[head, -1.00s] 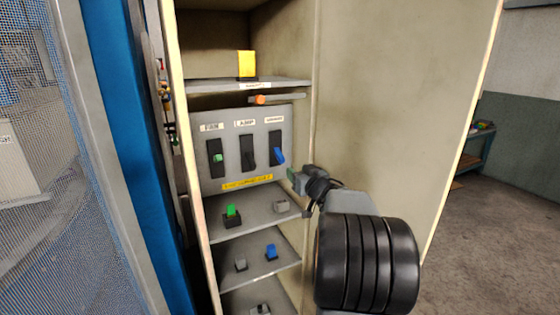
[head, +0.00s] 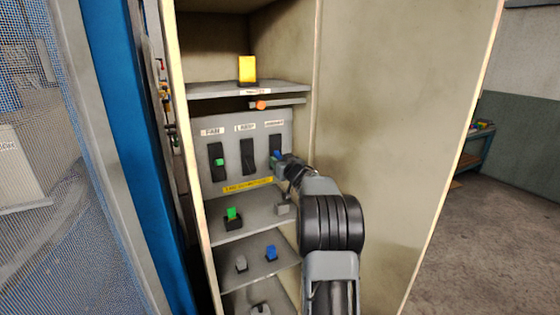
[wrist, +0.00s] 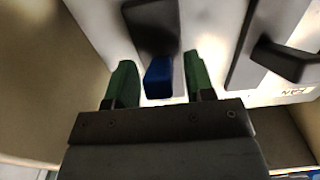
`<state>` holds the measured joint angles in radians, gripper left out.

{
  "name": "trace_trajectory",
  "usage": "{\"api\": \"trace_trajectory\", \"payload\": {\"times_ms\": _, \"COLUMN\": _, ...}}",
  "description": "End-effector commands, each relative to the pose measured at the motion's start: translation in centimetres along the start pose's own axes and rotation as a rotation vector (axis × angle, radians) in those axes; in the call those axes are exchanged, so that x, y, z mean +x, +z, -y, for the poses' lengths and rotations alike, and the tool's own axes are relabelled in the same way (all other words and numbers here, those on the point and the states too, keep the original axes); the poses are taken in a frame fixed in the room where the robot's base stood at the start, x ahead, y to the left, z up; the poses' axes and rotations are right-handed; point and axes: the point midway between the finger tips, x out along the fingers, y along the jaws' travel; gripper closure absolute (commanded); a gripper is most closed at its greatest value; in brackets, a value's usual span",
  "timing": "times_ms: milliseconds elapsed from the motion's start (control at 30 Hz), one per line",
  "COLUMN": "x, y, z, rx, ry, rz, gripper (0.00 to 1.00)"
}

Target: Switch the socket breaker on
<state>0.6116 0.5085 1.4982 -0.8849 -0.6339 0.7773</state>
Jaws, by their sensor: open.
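A grey breaker panel (head: 232,140) stands in the cabinet with three dark slots under small labels, too blurred to read surely. The right slot holds a blue lever (head: 277,154), partly hidden by my gripper (head: 281,162). In the wrist view the blue lever (wrist: 158,80) sits between the two green fingertips of my gripper (wrist: 161,84), with gaps on both sides. The gripper is open and not clamped on it. The left slot holds a green lever (head: 219,162). A dark lever (wrist: 285,62) of the neighbouring breaker shows at the right in the wrist view.
A shelf (head: 205,91) with a yellow block (head: 247,69) is above the panel, with an orange-tipped rod (head: 262,105) under it. The cabinet's side wall (head: 390,100) is close on the right.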

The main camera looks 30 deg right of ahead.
Motion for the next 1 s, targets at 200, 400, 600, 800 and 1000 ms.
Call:
{"api": "trace_trajectory", "payload": {"times_ms": 200, "x": 0.19, "y": -0.02, "z": 0.0, "rx": 0.0, "ry": 0.0, "rz": 0.0, "gripper": 0.51}}
{"api": "trace_trajectory", "payload": {"times_ms": 400, "x": 0.18, "y": -0.02, "z": 0.01, "rx": 0.0, "ry": 0.0, "rz": 0.0, "gripper": 0.6}}
{"api": "trace_trajectory", "payload": {"times_ms": 600, "x": 0.17, "y": -0.02, "z": 0.01, "rx": 0.0, "ry": 0.0, "rz": 0.0, "gripper": 0.79}}
{"api": "trace_trajectory", "payload": {"times_ms": 800, "x": 0.16, "y": -0.02, "z": 0.0, "rx": 0.0, "ry": 0.0, "rz": 0.0, "gripper": 0.98}}
{"api": "trace_trajectory", "payload": {"times_ms": 1000, "x": 0.16, "y": -0.01, "z": 0.0, "rx": 0.0, "ry": 0.001, "rz": 0.0, "gripper": 1.0}}
